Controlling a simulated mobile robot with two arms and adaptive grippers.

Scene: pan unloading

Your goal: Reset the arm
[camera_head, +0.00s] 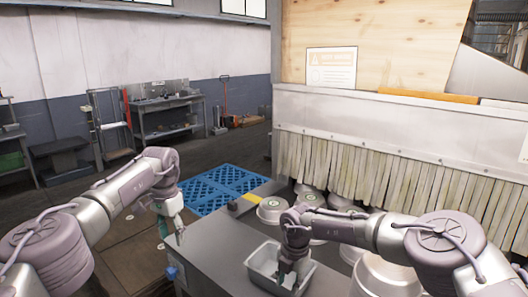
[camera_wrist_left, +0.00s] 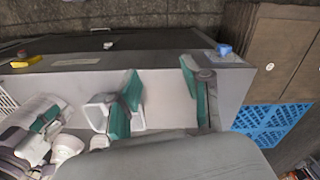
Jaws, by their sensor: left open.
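My left gripper (camera_head: 172,236) hangs pointing down at the left end of the grey work table (camera_head: 215,246) in the head view. In the left wrist view its teal-padded fingers (camera_wrist_left: 162,100) stand apart with nothing between them. My right gripper (camera_head: 287,276) reaches down into a small grey metal tray (camera_head: 262,264) on the table. Its fingertips are partly hidden there, so I cannot tell what lies between them. Several round metal pans (camera_head: 273,208) stand behind the tray by the strip curtain. A larger round pan (camera_head: 380,275) is partly hidden under my right arm.
A strip curtain (camera_head: 390,173) hangs along the machine at the right. A blue pallet (camera_head: 212,188) lies on the floor beyond. The table's left part is bare.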

